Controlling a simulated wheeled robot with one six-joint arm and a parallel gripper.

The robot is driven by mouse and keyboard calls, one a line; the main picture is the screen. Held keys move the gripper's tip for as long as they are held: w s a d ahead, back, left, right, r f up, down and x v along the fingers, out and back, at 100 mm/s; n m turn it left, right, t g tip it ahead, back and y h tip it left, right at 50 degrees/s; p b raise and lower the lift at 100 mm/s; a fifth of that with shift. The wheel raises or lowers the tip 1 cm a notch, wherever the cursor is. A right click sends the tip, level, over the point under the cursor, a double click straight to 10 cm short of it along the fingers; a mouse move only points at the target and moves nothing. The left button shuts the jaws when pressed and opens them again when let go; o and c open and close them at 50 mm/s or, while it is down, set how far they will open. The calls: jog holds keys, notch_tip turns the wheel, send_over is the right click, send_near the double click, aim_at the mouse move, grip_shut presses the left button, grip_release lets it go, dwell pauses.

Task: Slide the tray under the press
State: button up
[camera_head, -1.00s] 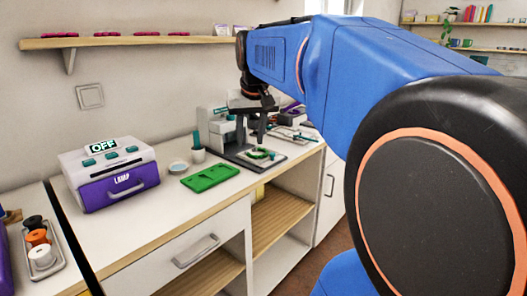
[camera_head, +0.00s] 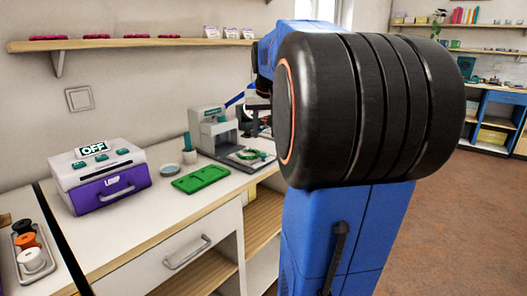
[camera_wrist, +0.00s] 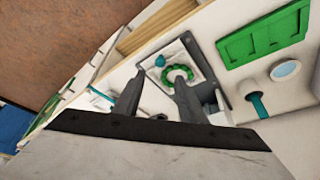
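The press (camera_head: 208,128) is a grey-white machine with teal parts on the counter. The tray (camera_head: 262,163) is a pale flat plate at its front right, bearing a green bead ring (camera_head: 248,154). The tray also shows in the wrist view (camera_wrist: 197,62), with the ring (camera_wrist: 178,74) and a small teal knob (camera_wrist: 160,60) on it. My gripper (camera_wrist: 157,92) is open and empty in the wrist view, its fingertips apart and pointing toward the tray. In the head view my arm hides much of the gripper, right of the press. Contact with the tray is not visible.
A purple-and-white lamp box (camera_head: 101,178) reads OFF. Spools (camera_head: 28,243) sit at far left. A shelf (camera_head: 150,43) runs above. The counter front between box and pegboard is clear.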

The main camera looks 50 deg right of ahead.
aim_at(263, 155)
jog(key=x, duration=0.9)
jog(key=shift+w+d+f, duration=0.1)
jog(key=shift+d+f, duration=0.05)
jog(key=shift+f, duration=0.25)
grip_shut()
